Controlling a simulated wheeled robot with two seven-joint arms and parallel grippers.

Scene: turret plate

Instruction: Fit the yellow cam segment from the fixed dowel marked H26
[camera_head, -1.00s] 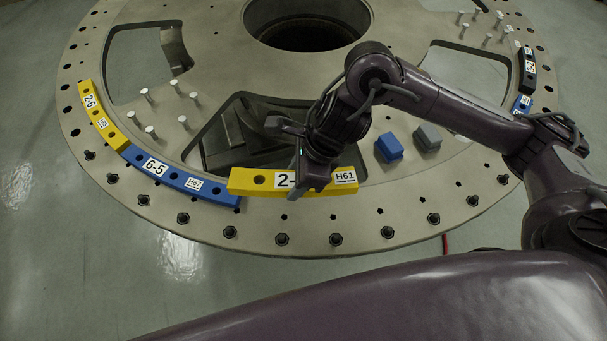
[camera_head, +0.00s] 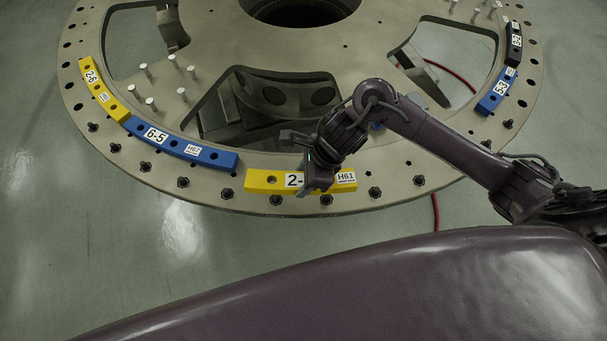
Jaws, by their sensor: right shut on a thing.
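A yellow cam segment (camera_head: 262,180) with a label starting "2-" and a second label "H61" is in my right gripper (camera_head: 317,178). The gripper is shut on its middle and hides part of the first label. The segment lies over the near rim of the turret plate (camera_head: 215,85), just right of the blue segment's end. I cannot tell whether it touches the plate. Black dowels (camera_head: 275,200) line the rim below it; no H26 mark is readable. Another yellow segment (camera_head: 104,94), marked "2-6", sits on the left rim. My left gripper is not in view.
A blue segment (camera_head: 180,146) marked "6-5" follows the left yellow one along the rim. On the right rim are a blue segment (camera_head: 497,92) and a black one (camera_head: 514,45). Silver pins (camera_head: 150,103) stand on the plate. A red cable (camera_head: 436,212) lies on the floor.

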